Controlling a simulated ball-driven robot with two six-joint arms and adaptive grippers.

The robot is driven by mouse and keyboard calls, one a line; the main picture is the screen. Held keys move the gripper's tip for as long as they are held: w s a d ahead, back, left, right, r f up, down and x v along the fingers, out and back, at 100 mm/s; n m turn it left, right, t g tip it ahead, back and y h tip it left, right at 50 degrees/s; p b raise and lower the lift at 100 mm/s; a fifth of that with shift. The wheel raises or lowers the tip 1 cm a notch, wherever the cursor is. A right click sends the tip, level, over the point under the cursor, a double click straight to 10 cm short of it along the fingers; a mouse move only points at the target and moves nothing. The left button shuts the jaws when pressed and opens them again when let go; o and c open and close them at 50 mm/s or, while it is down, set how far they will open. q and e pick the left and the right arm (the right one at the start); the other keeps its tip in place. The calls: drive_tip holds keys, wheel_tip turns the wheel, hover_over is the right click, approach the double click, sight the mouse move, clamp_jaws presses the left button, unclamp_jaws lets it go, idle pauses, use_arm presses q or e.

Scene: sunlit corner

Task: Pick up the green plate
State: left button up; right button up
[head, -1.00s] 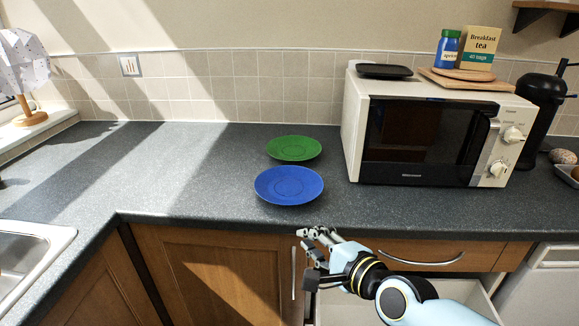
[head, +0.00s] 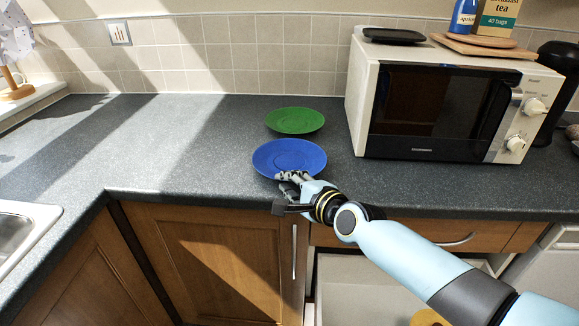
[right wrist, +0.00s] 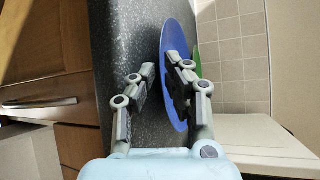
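The green plate (head: 295,120) lies flat on the counter, just behind the blue plate (head: 290,156), which partly hides it in the right wrist view, where only a sliver of green plate (right wrist: 197,62) shows. My right gripper (head: 291,178) is at the near rim of the blue plate, its fingers overlapping that rim in the head view. In the right wrist view the fingers of my right gripper (right wrist: 160,75) are apart, with one finger in front of the blue plate (right wrist: 178,38). Nothing is clearly held. My left gripper is not in view.
A white microwave (head: 440,105) stands right of the plates, with a black tray (head: 394,36) on top. An open drawer (head: 375,285) lies below the counter, under my right arm. The counter left of the plates is clear up to the sink (head: 22,228).

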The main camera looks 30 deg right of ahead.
drive_tip(key=shift+w+f, duration=0.2)
drive_tip(key=shift+w, duration=0.45)
drive_tip(key=shift+s, duration=0.1)
clamp_jaws()
drive_tip(key=shift+r, duration=0.1)
drive_tip(key=shift+r, duration=0.1)
